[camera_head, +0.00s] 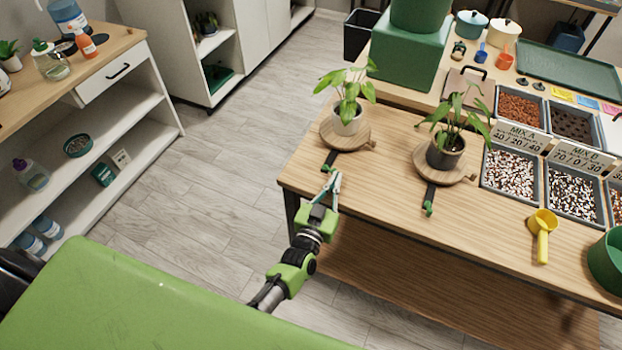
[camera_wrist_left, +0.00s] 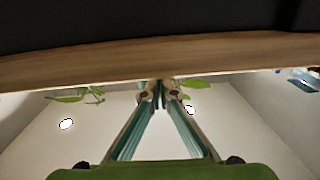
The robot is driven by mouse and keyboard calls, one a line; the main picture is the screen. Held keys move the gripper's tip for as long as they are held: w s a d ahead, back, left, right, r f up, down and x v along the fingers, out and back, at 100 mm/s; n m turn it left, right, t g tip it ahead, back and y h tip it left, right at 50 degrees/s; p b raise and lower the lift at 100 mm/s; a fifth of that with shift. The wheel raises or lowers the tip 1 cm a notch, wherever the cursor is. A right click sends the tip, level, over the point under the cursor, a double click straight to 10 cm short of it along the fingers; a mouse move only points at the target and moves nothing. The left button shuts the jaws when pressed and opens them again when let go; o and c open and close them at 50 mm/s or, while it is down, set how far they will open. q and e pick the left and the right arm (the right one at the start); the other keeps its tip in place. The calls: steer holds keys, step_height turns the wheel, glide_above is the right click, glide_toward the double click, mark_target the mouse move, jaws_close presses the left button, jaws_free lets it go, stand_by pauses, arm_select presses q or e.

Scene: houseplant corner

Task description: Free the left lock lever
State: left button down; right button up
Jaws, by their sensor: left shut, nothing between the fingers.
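The left lock lever (camera_head: 329,161) is a dark bar with a green end. It sticks out toward the table's front edge from under the left round wooden turntable (camera_head: 355,134). My right gripper is not in view.
A second lever (camera_head: 429,199) lies under the right turntable (camera_head: 446,176), which bears a dark potted plant. Trays of potting mix (camera_head: 510,174) and a yellow scoop (camera_head: 542,232) are to the right. The tabletop (camera_head: 390,190) between the levers is clear.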

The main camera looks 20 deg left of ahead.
arm_select(q)
steer(key=shift+w+d, duration=0.55)
stand_by(0.9)
